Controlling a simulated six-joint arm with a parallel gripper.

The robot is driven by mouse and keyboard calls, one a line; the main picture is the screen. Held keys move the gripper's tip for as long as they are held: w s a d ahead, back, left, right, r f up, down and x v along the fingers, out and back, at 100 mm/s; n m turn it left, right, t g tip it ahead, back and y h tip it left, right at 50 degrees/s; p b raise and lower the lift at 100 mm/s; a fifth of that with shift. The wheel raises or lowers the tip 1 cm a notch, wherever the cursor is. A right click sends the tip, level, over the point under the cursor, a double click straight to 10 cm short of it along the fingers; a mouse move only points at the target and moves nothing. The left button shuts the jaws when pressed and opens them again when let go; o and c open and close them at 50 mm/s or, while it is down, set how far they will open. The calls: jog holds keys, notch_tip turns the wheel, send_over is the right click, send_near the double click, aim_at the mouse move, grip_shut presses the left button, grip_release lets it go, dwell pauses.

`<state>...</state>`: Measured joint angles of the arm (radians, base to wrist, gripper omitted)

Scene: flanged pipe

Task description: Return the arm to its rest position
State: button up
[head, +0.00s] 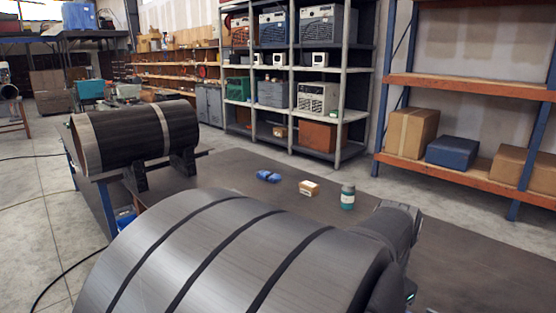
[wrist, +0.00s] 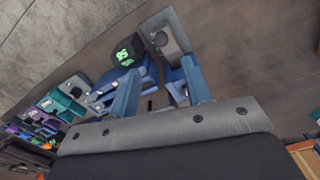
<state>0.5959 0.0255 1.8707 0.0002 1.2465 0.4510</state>
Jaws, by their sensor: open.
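In the wrist view, my gripper (wrist: 160,68) shows two blue fingers standing apart with nothing seen clamped between them. Around and beyond the fingertips are a grey metal plate with a round hole (wrist: 168,36), a dark block with glowing green marks (wrist: 127,50) and some blue parts; I cannot tell how near they are to the fingers. In the head view the gripper does not show; my large arm link fills the lower middle.
The dark tabletop (head: 465,258) carries a blue item (head: 268,176), a small cardboard box (head: 309,188) and a teal and grey bottle (head: 347,197). Metal shelving (head: 292,75) and an orange-beamed rack (head: 470,88) stand behind. Teal and purple items (wrist: 62,107) show at the left in the wrist view.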

notch_tip(320, 180, down, 12)
jog(key=shift+f, duration=0.1)
jog(key=w+d, duration=0.4)
jog(key=shift+w+d+r, duration=0.2)
notch_tip(320, 180, up, 18)
jog(key=w+a+f+m+t, duration=0.2)
jog(key=w+a+f+t, duration=0.1)
jog(key=w+f, duration=0.2)
jog(key=w+a+f+m+t, duration=0.2)
jog(key=w+f, duration=0.3)
jog(key=w, duration=0.5)
jog(key=shift+w+a+f+m+t, duration=0.2)
jog(key=shift+a+m+t, duration=0.25)
jog(key=shift+a, duration=0.4)
jog(key=shift+s, duration=0.1)
dwell(0.4)
jog(key=s+d+r+n+g, duration=0.2)
jog(key=s+d+r, duration=0.1)
jog(key=s, duration=0.4)
jog(key=s+d+r+n+g, duration=0.2)
jog(key=s+d+r+g, duration=0.1)
jog(key=s+r, duration=0.3)
jog(key=shift+s+d+r+n, duration=0.2)
jog(key=shift+s+d+n, duration=0.15)
jog(key=shift+s+d, duration=0.1)
jog(key=shift+w+f+g, duration=0.1)
jog(key=shift+g, duration=0.15)
